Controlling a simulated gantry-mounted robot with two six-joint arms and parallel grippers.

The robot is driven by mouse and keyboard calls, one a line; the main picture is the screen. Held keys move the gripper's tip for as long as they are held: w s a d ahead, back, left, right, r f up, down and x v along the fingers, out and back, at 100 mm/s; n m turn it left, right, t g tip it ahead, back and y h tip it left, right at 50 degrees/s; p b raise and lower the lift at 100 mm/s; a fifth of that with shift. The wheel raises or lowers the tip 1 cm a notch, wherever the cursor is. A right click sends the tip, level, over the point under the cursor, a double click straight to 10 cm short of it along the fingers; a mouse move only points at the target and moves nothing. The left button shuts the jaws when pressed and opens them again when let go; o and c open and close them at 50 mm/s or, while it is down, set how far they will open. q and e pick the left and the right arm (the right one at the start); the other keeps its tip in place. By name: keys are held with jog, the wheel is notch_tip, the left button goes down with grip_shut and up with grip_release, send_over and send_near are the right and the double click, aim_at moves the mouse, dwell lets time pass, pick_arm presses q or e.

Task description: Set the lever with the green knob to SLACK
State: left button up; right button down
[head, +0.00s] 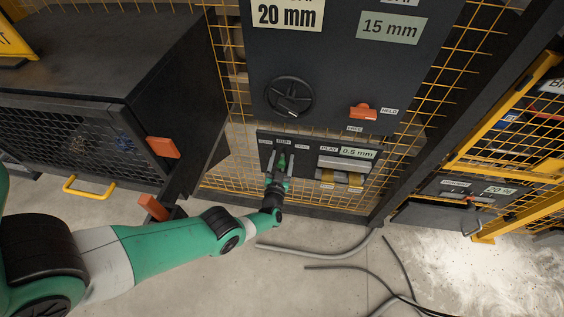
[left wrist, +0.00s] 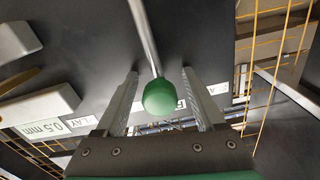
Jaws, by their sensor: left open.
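The green knob (left wrist: 165,98) sits at the end of a thin metal lever rod (left wrist: 145,40) in the left wrist view. It lies between the two fingers of my left gripper (left wrist: 165,100), with a gap on each side. The fingers are open. In the head view my left gripper (head: 280,168) is at the dark lower panel (head: 310,155), below a row of small white labels (head: 283,142). These labels are too small to read there, and the wrist view shows them partly hidden. My right gripper is not in view.
Right of the lever are a white block-like part (head: 343,163) and a 0.5 mm label (head: 357,152). A black handwheel (head: 289,97) and an orange handle (head: 363,112) are above. Orange mesh (head: 225,170) flanks the panel. Grey hoses (head: 315,250) lie on the floor.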

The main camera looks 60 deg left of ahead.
pick_arm(q)
grip_shut()
dwell(0.3)
dwell(1.1)
